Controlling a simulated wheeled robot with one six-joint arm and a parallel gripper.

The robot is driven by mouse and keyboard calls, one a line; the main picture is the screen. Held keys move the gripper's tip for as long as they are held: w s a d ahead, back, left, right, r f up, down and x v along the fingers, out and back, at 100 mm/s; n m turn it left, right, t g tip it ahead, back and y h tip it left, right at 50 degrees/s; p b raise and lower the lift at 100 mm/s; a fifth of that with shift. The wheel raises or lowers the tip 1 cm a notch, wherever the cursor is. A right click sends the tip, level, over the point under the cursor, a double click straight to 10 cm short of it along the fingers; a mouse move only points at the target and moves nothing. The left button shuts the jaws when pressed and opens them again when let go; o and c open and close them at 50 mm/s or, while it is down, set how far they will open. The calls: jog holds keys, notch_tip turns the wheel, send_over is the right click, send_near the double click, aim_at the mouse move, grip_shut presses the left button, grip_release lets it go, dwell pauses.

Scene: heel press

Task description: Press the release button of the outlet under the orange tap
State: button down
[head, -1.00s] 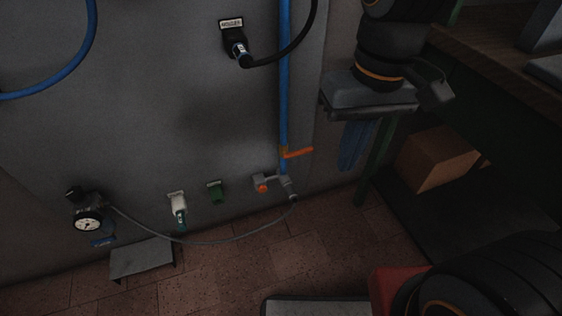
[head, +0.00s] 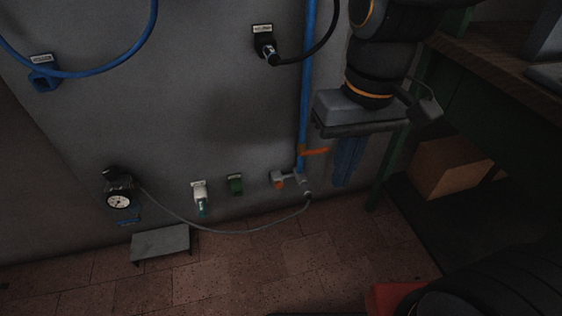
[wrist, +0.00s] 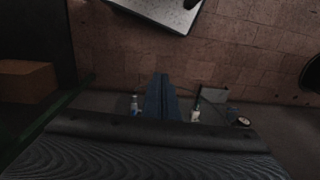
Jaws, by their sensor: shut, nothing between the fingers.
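The orange tap handle (head: 314,151) sits low on the blue vertical pipe (head: 305,95). Just below it a small grey outlet fitting (head: 296,177) has an orange button (head: 279,183) at its left end. A grey hose (head: 262,226) runs from its right end. My gripper (head: 346,182) points down, its blue fingers together and empty. In the head view it is right of the outlet and apart from it; the depth gap is hard to judge. In the wrist view the shut fingers (wrist: 162,80) show in the middle, and I cannot make out the orange button there.
A low grey step (head: 161,242) stands on the floor. A green-framed bench with a cardboard box (head: 447,166) is at right. The middle floor is clear.

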jog(key=w+d+f+n+t+b, duration=0.2)
jog(key=w+f+n+b, duration=0.15)
jog(key=w+f, duration=0.65)
jog(key=w+d+f+n+t+b, duration=0.2)
jog(key=w+f+n+b, duration=0.15)
jog(key=w+f, duration=0.6)
jog(key=w+a+f+n+y+b, duration=0.1)
jog(key=w+a+f+n, duration=0.1)
jog(key=f, duration=0.4)
jog(key=w+a+f+n+y+b, duration=0.2)
jog(key=a+f+n, duration=0.1)
jog(key=f, duration=0.3)
jog(key=w+a+f+n+y+b, duration=0.1)
jog(key=w+a+f+n+y, duration=0.1)
jog(key=f+n, duration=0.3)
jog(key=shift+w+a+f, duration=0.15)
jog(key=shift+w+f, duration=0.15)
jog(key=shift+f, duration=0.45)
jog(key=shift+f, duration=0.1)
